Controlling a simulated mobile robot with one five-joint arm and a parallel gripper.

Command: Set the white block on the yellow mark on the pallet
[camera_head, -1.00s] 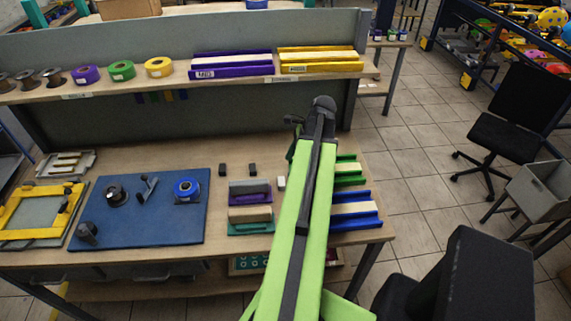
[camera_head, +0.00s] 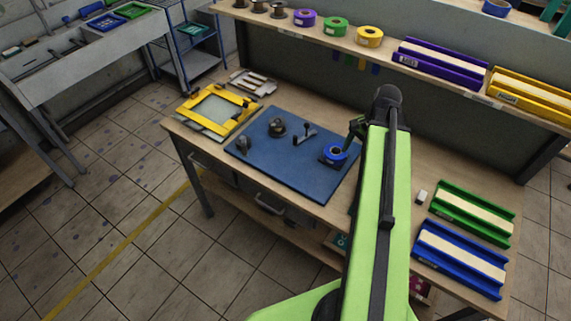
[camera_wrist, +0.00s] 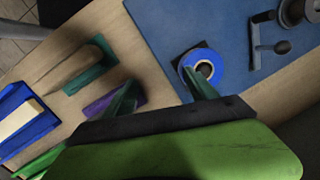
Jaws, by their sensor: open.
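The white block (camera_head: 421,196) is a small piece standing on the bench top, right of my arm and left of the green tray. I do not see it in the wrist view. My gripper (camera_head: 356,128) is partly hidden by my own arm in the head view and reaches over the bench near the blue tape roll. In the wrist view my gripper (camera_wrist: 163,92) has its two fingers spread with nothing between them. The blue board (camera_head: 268,158) with fixtures may be the pallet, but I cannot tell. I cannot make out a yellow mark on it.
The blue tape roll (camera_wrist: 203,72) sits on the board beside one finger. A squeegee-like tool (camera_wrist: 75,70) lies left of the fingers. Green (camera_head: 440,211) and blue (camera_head: 425,262) trays lie at right. A yellow frame (camera_head: 240,97) is at left. The shelf (camera_head: 340,48) runs behind.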

